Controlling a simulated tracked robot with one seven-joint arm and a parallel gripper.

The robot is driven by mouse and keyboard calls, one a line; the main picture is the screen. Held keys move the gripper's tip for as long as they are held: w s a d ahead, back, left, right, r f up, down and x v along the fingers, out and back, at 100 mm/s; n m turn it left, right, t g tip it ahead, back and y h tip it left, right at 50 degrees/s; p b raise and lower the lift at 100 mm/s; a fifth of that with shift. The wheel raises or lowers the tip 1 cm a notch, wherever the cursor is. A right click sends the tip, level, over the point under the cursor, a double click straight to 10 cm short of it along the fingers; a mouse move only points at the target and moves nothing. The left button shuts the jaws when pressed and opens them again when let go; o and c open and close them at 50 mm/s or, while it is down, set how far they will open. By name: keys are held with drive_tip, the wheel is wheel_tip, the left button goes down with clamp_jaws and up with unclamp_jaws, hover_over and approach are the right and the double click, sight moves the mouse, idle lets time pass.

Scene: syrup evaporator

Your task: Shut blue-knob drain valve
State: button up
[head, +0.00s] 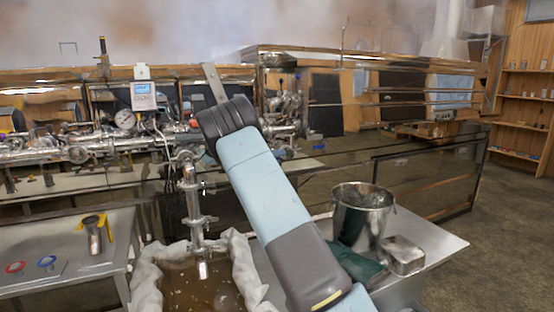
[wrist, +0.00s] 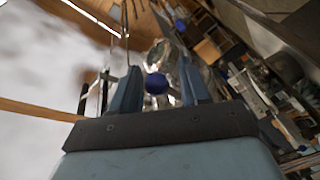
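In the wrist view a round dark-blue knob (wrist: 156,84) sits between the two fingers of my gripper (wrist: 157,88). The fingers are apart, with visible space beside the knob; I cannot tell whether either finger touches it or how far past the tips it lies. Bright metal fittings show behind it. In the head view my arm reaches up to the steel piping (head: 90,148), and its dark end hides my gripper and whatever is behind it. A small blue spot (head: 281,152) shows just right of my arm; I cannot tell whether it is the same knob.
A vertical steel outlet pipe (head: 193,205) hangs over a cloth-lined vessel of brown liquid (head: 195,288). A gauge (head: 124,119) and a digital display (head: 143,95) stand by the piping. A steel bucket (head: 362,215) and metal box (head: 403,256) stand on the right table.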

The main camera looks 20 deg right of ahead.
clamp_jaws()
idle(0.3)
drive_tip(key=shift+w+f+m+h, duration=0.15)
drive_tip(key=shift+f+m+h, duration=0.15)
drive_tip(key=shift+f+m, duration=0.6)
drive_tip(key=w+f+m+g+h, duration=0.1)
drive_tip(key=w+f+m, duration=0.3)
drive_tip(key=m, duration=0.5)
drive_tip(key=shift+a+f+m+h, duration=0.15)
drive_tip(key=shift+f+m+h, duration=0.25)
drive_tip(key=shift+f+h, duration=0.55)
drive_tip(key=shift+f+y, duration=0.25)
drive_tip(key=shift+o, duration=1)
unclamp_jaws()
